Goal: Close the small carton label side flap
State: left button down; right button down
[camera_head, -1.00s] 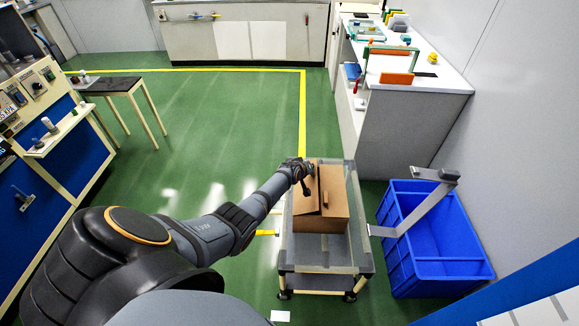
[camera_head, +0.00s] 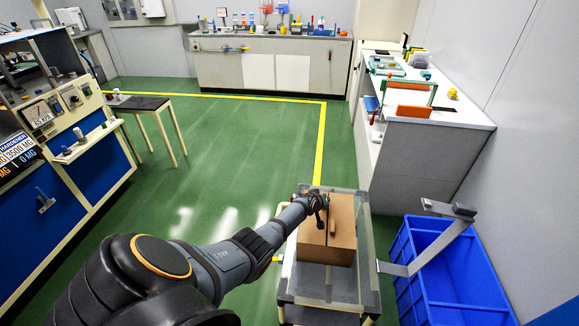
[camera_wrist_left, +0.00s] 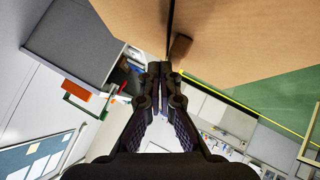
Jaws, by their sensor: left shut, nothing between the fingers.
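The small brown carton (camera_head: 342,243) stands on a grey cart. Its top panels lie nearly flat, with a dark seam between them. My left gripper (camera_head: 321,215) is shut and empty, over the carton's top near the seam. In the left wrist view, its closed fingertips (camera_wrist_left: 159,68) point at the seam, close to the cardboard (camera_wrist_left: 245,35); contact cannot be told. The arm hides part of the left panel. No label is readable. My right gripper is not in view.
The cart (camera_head: 335,290) has a clear front part. A white workbench (camera_head: 430,110) is behind right. Green floor is open to the left.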

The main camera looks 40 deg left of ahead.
pick_arm(q)
jog(key=shift+r+p, duration=1.1)
jog(key=shift+r, duration=0.15)
notch_tip(320, 180, up, 4)
jog(key=p, duration=0.3)
jog(key=shift+w, duration=0.15)
jog(key=s+d+r+p, duration=0.4)
jog(key=s+r+p, duration=0.1)
jog(key=s+r, duration=0.1)
jog(key=shift+r+p, duration=0.15)
jog(key=shift+p, duration=0.2)
jog(key=shift+s, duration=0.1)
